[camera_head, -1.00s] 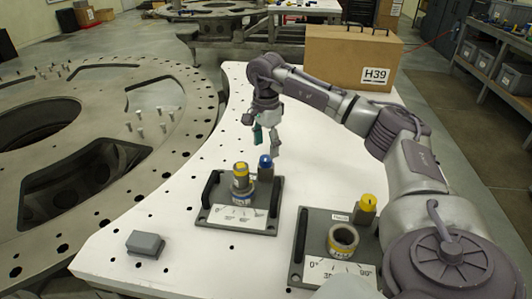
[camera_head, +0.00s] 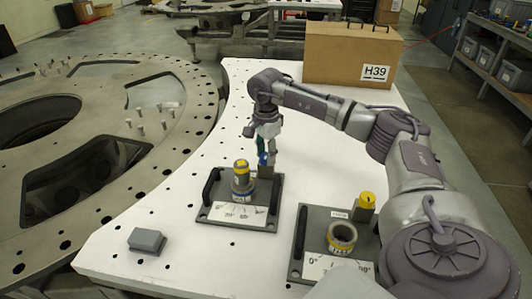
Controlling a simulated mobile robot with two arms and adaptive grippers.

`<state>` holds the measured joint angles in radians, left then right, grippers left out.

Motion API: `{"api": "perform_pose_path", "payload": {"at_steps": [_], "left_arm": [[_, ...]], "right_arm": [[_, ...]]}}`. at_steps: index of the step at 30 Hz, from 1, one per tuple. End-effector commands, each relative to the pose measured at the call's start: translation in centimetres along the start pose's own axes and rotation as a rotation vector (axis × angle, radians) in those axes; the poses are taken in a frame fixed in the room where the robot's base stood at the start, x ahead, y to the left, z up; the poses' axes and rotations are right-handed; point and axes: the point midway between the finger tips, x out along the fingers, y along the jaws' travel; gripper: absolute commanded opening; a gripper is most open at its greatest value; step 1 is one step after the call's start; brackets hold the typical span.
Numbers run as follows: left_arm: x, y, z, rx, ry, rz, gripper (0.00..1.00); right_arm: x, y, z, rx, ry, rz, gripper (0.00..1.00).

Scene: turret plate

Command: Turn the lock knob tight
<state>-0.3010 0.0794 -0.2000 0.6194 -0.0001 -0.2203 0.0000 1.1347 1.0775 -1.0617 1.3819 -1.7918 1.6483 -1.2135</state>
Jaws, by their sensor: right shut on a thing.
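The blue lock knob (camera_head: 263,159) stands on a grey post at the back right of the far dark fixture plate (camera_head: 215,219). My right gripper (camera_head: 266,153) reaches down from above and is shut on the blue knob, its fingers partly hiding it. A cylindrical part with a yellow top (camera_head: 241,178) stands upright in the middle of that plate, just left of the knob and behind the white angle scale. A second, yellow knob (camera_head: 366,197) stands on the near fixture plate (camera_head: 299,246). My left gripper is not in view.
The near plate carries an empty ring (camera_head: 341,238). A grey block (camera_head: 146,241) lies on the white table (camera_head: 190,262) at the front left. A cardboard box (camera_head: 345,55) marked H39 stands at the back. A large drilled metal ring (camera_head: 183,100) is on the left.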

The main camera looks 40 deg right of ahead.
Motion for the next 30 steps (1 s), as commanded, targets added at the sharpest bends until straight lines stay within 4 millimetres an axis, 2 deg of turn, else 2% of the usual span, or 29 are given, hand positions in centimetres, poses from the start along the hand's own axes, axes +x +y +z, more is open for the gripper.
{"api": "perform_pose_path", "payload": {"at_steps": [7, 14, 30], "left_arm": [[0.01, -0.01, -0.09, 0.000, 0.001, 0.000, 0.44], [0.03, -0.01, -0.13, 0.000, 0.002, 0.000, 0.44], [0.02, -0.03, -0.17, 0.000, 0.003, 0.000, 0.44]], "right_arm": [[-0.02, -0.01, 0.01, 0.018, 0.000, 0.000, 0.04], [-0.02, -0.03, 0.03, 0.118, -0.001, 0.000, 0.04], [-0.06, -0.03, 0.00, 0.603, 0.000, 0.000, 0.04]]}}
